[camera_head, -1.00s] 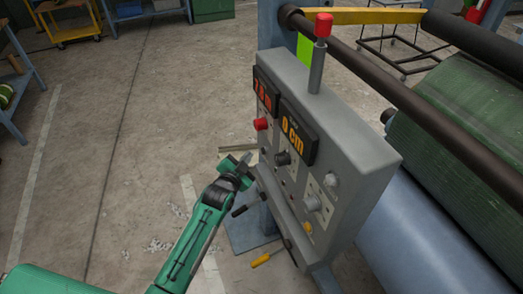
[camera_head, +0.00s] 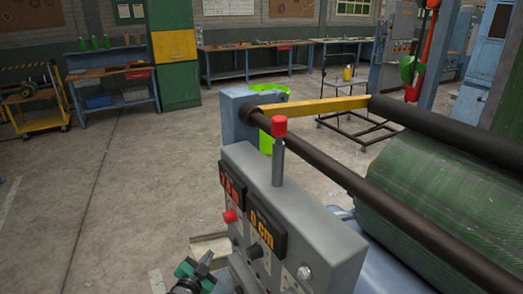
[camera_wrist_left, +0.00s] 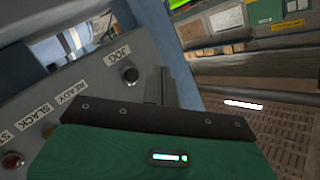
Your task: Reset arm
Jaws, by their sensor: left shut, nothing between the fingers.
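My left gripper (camera_head: 204,263) shows at the bottom edge of the head view, just left of the grey control box (camera_head: 330,245). It is shut and empty, and most of the arm behind it is out of the picture. In the left wrist view its closed fingers (camera_wrist_left: 163,88) stand up beside a grey panel (camera_wrist_left: 85,72). The panel carries a black button (camera_wrist_left: 130,74) labelled JOG, with READY and SLACK labels below. I cannot tell whether the fingers touch the panel. My right gripper is in neither view.
The box has a red-topped post (camera_head: 279,140), a red knob (camera_head: 229,216) and a display reading 0 cm (camera_head: 266,234). A dark bar (camera_head: 350,180) and a green turf roll (camera_head: 420,210) lie to the right. The floor (camera_head: 120,200) at left is clear.

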